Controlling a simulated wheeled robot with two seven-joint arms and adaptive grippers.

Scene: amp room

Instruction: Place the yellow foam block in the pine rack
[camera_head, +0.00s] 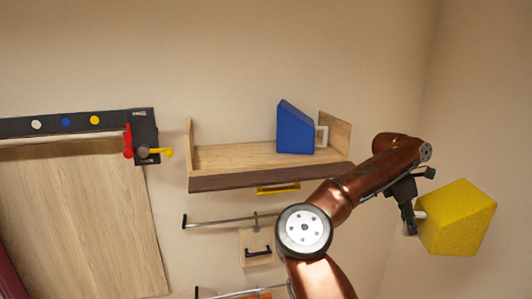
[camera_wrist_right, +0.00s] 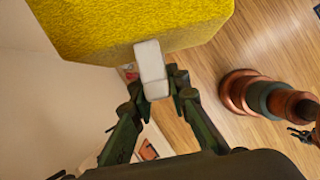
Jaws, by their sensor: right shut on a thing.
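The yellow foam block (camera_head: 457,217) is in the air at the right of the head view, tilted. It fills the top of the right wrist view (camera_wrist_right: 120,25). My right gripper (camera_head: 412,212) is shut on the white tab of the block; in the right wrist view the tab (camera_wrist_right: 152,68) sits between its fingertips (camera_wrist_right: 160,90). The pine rack (camera_head: 235,157) is a wall shelf with side boards and a dark front edge, left of the gripper. A copper arm of mine shows at the right of the wrist view, with a dark end (camera_wrist_right: 302,133) too small to read.
A blue block (camera_head: 294,128) with a white tab stands in the right half of the rack; the left half is bare. Below hang rails (camera_head: 215,221) and a wooden piece with a black handle (camera_head: 257,249). A board (camera_head: 80,215) and dark strip (camera_head: 75,124) are at left.

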